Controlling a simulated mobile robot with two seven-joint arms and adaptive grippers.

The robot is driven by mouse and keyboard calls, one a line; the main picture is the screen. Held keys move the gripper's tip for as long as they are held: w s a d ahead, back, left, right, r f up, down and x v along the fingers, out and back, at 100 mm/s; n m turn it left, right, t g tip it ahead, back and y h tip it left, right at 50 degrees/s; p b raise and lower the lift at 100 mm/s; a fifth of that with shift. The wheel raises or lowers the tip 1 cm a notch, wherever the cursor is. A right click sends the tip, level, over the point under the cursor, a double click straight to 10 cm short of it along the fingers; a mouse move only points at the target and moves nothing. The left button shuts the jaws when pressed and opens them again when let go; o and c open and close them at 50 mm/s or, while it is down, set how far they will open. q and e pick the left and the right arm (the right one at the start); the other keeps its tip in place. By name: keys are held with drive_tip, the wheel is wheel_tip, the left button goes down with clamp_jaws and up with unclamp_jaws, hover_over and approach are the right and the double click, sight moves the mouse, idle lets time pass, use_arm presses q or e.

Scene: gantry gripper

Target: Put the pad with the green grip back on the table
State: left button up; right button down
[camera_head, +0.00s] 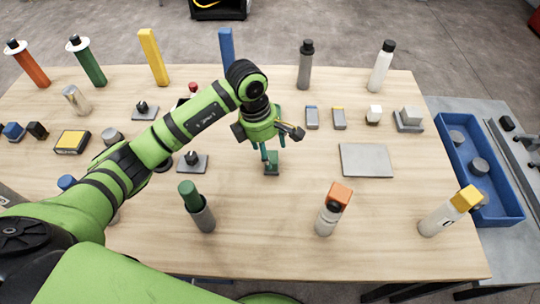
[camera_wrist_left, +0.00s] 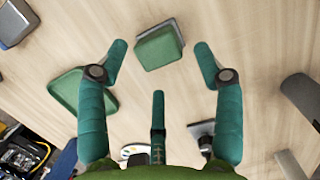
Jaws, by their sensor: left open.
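The pad with the green grip (camera_head: 271,167) appears to rest on the wooden table (camera_head: 300,230) near its middle. In the left wrist view the green grip (camera_wrist_left: 159,47) sits on a grey pad (camera_wrist_left: 178,32), just beyond my fingertips. My left gripper (camera_head: 272,148) is open above the pad. Its teal fingers (camera_wrist_left: 160,60) are spread on either side of the grip, with a third finger below, and none visibly closes on it. In the head view the fingers partly cover the pad. My right gripper is not in view.
A grey plate (camera_head: 366,160) lies to the right. Upright cylinders, including a green-topped one (camera_head: 189,194) and an orange-capped one (camera_head: 340,195), stand along the front. Taller posts and bottles line the back. A blue bin (camera_head: 508,190) is on the right. Bare table lies in front of the pad.

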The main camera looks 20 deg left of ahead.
use_arm(q)
wheel_tip(320, 180, up, 8)
drive_tip(key=a+b, duration=0.1)
drive_tip(key=b, duration=0.1)
drive_tip(key=shift+s+a+r, duration=0.2)
drive_tip(key=shift+a+r, duration=0.05)
